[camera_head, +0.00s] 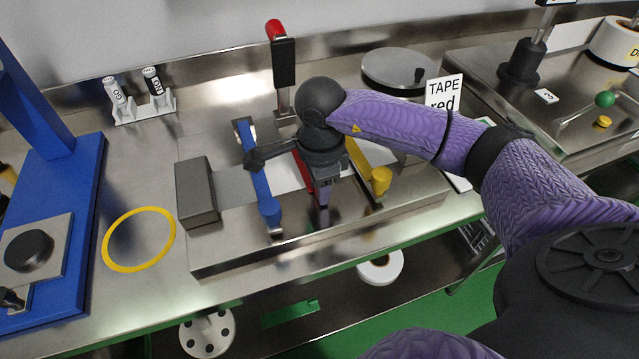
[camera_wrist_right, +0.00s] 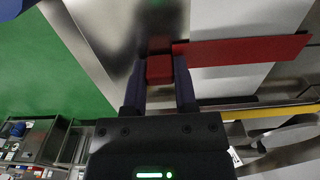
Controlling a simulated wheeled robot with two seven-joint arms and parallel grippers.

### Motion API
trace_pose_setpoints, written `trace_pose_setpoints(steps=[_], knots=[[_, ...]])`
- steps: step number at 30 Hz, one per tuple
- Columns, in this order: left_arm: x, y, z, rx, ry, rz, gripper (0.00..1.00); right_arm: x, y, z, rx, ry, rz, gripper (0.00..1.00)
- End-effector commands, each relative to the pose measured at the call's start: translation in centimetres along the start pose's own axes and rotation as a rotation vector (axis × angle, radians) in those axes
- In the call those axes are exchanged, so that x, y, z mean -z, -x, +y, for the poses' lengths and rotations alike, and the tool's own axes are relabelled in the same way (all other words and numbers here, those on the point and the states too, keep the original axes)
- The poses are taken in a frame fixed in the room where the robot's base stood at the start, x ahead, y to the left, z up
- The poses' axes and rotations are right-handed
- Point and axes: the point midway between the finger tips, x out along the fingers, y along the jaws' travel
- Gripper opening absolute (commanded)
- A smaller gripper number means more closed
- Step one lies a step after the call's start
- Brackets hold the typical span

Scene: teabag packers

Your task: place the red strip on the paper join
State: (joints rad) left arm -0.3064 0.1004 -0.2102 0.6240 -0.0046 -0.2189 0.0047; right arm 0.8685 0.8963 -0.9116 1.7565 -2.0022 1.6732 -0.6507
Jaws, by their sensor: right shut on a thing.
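My right gripper (camera_head: 323,196) points down over the steel splicing block (camera_head: 235,250). In the right wrist view its two dark fingers (camera_wrist_right: 160,85) are shut on the red tab (camera_wrist_right: 160,70) at one end of the red strip (camera_wrist_right: 245,50). The red strip lies across the white paper (camera_wrist_right: 230,82); it also shows in the head view (camera_head: 304,170), partly behind my gripper. Whether it touches the paper is hard to tell. The paper (camera_head: 285,178) runs across the block between a blue bar (camera_head: 262,190) and a yellow bar (camera_head: 362,165). The join is not visible. My left gripper is out of view.
A grey block (camera_head: 196,192) stands at the paper's left end. A red-topped post (camera_head: 283,65) rises behind, and a "TAPE red" sign (camera_head: 443,92) stands to the right. A yellow ring (camera_head: 140,239) lies on the bench beside a blue press (camera_head: 70,210).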

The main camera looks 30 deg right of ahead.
Motion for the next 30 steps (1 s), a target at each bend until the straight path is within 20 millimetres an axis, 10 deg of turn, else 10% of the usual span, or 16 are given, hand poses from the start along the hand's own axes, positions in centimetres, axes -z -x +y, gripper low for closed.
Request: trace_pose_setpoints(steps=[3,4,9,19,30], knots=[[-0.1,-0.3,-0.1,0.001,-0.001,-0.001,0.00,0.0,-0.4,0.0,0.000,0.000,0.000,0.00],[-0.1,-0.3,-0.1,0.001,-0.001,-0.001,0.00,0.0,-0.3,0.0,0.000,0.000,0.000,0.39],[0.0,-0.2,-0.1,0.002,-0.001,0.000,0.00,0.0,-0.2,0.0,0.000,0.000,0.000,0.70],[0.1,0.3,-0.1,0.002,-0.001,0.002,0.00,0.0,0.8,-0.1,0.003,0.000,-0.001,0.70],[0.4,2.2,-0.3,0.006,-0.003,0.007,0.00,0.0,10.4,-0.1,0.004,-0.001,-0.001,0.70]])
